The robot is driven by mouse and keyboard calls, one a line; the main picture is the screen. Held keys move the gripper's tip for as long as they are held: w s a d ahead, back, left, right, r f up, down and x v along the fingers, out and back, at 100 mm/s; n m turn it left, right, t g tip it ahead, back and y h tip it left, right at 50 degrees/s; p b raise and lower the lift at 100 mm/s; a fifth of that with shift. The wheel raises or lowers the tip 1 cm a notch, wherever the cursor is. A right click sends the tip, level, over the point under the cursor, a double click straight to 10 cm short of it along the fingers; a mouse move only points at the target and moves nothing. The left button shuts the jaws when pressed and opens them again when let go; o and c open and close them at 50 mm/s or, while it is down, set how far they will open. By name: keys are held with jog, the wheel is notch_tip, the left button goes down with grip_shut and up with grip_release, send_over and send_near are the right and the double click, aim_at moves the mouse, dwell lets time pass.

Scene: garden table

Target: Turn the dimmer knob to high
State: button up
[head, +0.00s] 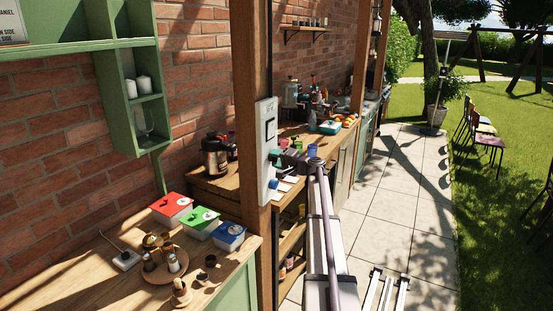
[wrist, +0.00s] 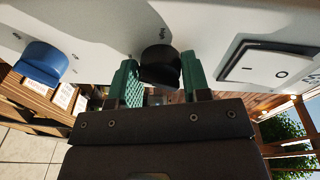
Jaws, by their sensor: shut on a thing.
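A white control panel (head: 265,151) is fixed to a wooden post. In the wrist view the panel (wrist: 100,25) carries a black knob (wrist: 159,62) in the middle, a blue knob (wrist: 42,63) at left and a rocker switch (wrist: 280,62) at right. My gripper (wrist: 160,76) has its two green fingers on either side of the black knob and is shut on it. In the head view my gripper (head: 276,158) is against the panel and hides the black knob; the blue knob (head: 274,184) shows below it.
A wooden counter (head: 225,277) at front left holds red, green and blue boxes and small pots. A second counter (head: 215,184) behind the post bears a flask (head: 214,155) and other items.

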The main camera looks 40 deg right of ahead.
jog(key=m, duration=0.3)
jog(key=m+g+p, duration=0.1)
jog(key=m, duration=0.2)
jog(key=shift+d+r+y, duration=0.1)
jog(key=shift+r+y, duration=0.1)
jog(key=shift+y, duration=0.1)
jog(key=m, duration=0.5)
jog(key=shift+w+y+p, duration=0.1)
jog(key=shift+y+p, duration=0.2)
jog(key=shift+y, duration=0.1)
jog(key=o, duration=0.9)
jog(key=shift+d+r, duration=0.1)
jog(key=p+v, duration=0.1)
jog(key=v, duration=0.9)
jog(key=shift+s+d+r, duration=0.2)
jog(key=shift+s, duration=0.15)
